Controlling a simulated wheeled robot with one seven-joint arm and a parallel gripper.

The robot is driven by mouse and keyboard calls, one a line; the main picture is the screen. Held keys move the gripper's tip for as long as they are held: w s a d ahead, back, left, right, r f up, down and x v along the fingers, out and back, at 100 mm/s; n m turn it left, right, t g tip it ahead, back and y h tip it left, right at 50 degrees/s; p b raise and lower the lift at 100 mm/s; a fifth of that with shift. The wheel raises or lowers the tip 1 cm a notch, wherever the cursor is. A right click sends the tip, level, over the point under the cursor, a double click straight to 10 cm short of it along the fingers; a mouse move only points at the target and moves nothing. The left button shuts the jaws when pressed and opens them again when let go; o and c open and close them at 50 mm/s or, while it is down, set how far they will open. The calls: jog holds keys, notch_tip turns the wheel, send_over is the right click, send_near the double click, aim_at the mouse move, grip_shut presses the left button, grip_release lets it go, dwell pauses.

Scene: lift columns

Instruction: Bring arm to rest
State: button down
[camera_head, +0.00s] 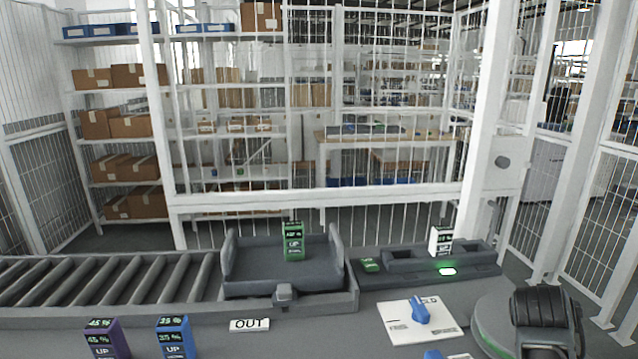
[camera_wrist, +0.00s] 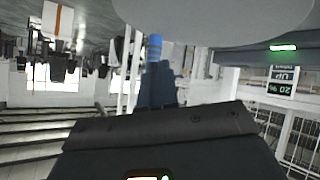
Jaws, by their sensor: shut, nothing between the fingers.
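My gripper (camera_wrist: 154,45) shows in the wrist view as two blue-tipped fingers pressed together, with nothing between them. Its dark housing fills the bottom of that view. In the head view, the dark jointed part at the lower right (camera_head: 545,318) is part of my arm; the gripper itself I cannot make out there. A white box (camera_head: 440,241) stands upright in the dark dock at the right, beside a lit green lamp (camera_head: 447,271). The box also shows upside down in the wrist view (camera_wrist: 281,76), apart from my fingers. A green box (camera_head: 293,242) stands upright on the grey carriage.
A roller conveyor (camera_head: 110,285) runs to the left. A purple box (camera_head: 107,340) and a blue box (camera_head: 175,338) stand at the front, near an OUT sign (camera_head: 249,324). A blue object (camera_head: 419,310) lies on a white card (camera_head: 398,331). White mesh fencing (camera_head: 320,198) closes off the back.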

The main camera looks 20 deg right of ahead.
jog(key=shift+s+f+n+t+h, duration=0.1)
jog(key=shift+s+n+t+h, duration=0.3)
jog(key=shift+s+n+t, duration=0.25)
jog(key=s+a+f+n+t+y, duration=0.3)
jog(key=s+a+n+t, duration=0.15)
jog(key=s+a, duration=0.45)
jog(key=s+a+f+n+t+y, duration=0.2)
jog(key=s+a+n+t+y, duration=0.3)
jog(key=a, duration=0.6)
jog(key=s+a+r+m+y+b, duration=0.1)
jog(key=s+a+r+y, duration=0.2)
jog(key=s+a+r, duration=0.4)
jog(key=s+a, duration=0.9)
jog(key=s, duration=0.1)
jog(key=shift+s+a+r, duration=0.15)
jog(key=shift+s+r, duration=0.05)
